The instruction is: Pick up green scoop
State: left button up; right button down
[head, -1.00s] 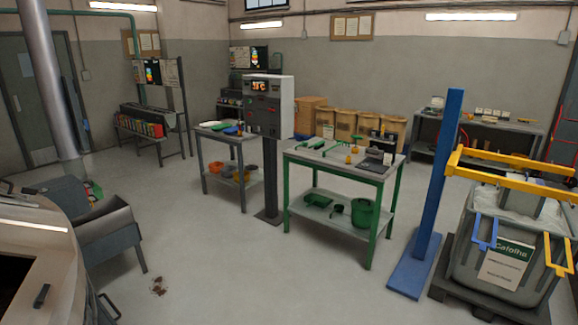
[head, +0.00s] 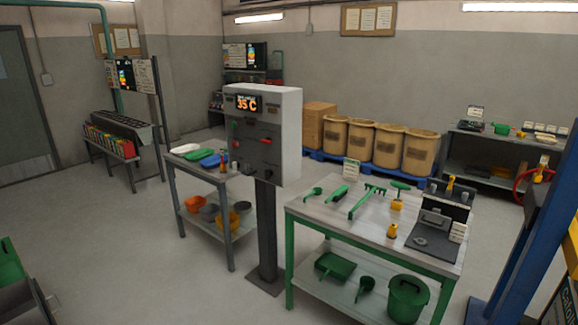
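A small green scoop-shaped tool (head: 312,193) lies at the left end of the green-legged table's top (head: 345,222). A darker green scoop with a handle (head: 366,285) is on that table's lower shelf, between a green dustpan (head: 335,266) and a green bucket (head: 407,300). I cannot tell which of the two is the scoop named. Neither of my grippers is in view.
Green brush (head: 338,191), green rake-like tool (head: 362,202) and dark case (head: 437,232) share the tabletop. A control box on a post (head: 264,135) stands left of the table. A blue column (head: 535,230) stands at right. The left foreground floor is mostly open.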

aim_at(312, 194)
jog(key=i+z, duration=0.1)
jog(key=i, duration=0.4)
jog(key=i+j+z, duration=0.1)
jog(key=i, duration=0.45)
jog(key=i+j, duration=0.1)
jog(key=i, duration=0.4)
jog(key=i+j+z, duration=0.15)
jog(key=i, duration=0.35)
jog(key=i+j+z, duration=0.3)
jog(key=i+z, duration=0.15)
jog(key=i, duration=0.15)
jog(key=i+j+z, duration=0.45)
jog(key=i+j, duration=0.1)
jog(key=i, duration=0.05)
